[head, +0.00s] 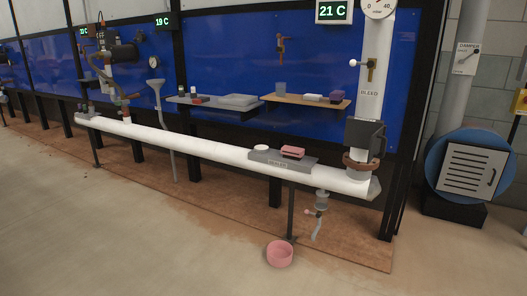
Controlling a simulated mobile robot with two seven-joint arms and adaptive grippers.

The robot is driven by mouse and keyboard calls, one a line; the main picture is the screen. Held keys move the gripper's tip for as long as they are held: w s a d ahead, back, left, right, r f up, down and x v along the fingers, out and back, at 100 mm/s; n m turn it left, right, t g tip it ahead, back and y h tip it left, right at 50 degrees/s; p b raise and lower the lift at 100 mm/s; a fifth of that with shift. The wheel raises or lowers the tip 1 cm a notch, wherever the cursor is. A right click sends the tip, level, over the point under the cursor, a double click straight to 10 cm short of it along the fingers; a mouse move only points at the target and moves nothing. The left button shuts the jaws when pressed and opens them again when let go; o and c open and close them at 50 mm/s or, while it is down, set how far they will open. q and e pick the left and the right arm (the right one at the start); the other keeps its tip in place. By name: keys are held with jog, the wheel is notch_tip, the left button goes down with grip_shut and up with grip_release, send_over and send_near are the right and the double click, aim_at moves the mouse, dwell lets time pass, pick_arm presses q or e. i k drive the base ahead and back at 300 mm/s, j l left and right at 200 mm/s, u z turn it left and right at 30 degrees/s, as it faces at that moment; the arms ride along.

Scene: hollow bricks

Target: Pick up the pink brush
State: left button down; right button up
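A small pink, block-shaped object (293,151), which may be the pink brush, lies on a grey labelled tray (268,160) on top of the white horizontal pipe. It is too small to tell bristles. A white round item (262,148) sits to its left on the same tray. Neither of my grippers shows in the head view.
A pink bowl (279,256) stands on the floor before the pipe (215,147). A tap (321,203) hangs under the pipe. Two shelves with small items (313,97) are behind. A blue round fan unit (466,167) stands right.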

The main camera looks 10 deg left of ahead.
aim_at(289, 153)
jog(key=i+j+z, duration=0.3)
jog(key=i+j, duration=0.2)
jog(key=i+j+z, duration=0.25)
jog(key=i+j, duration=0.35)
jog(key=i, duration=0.1)
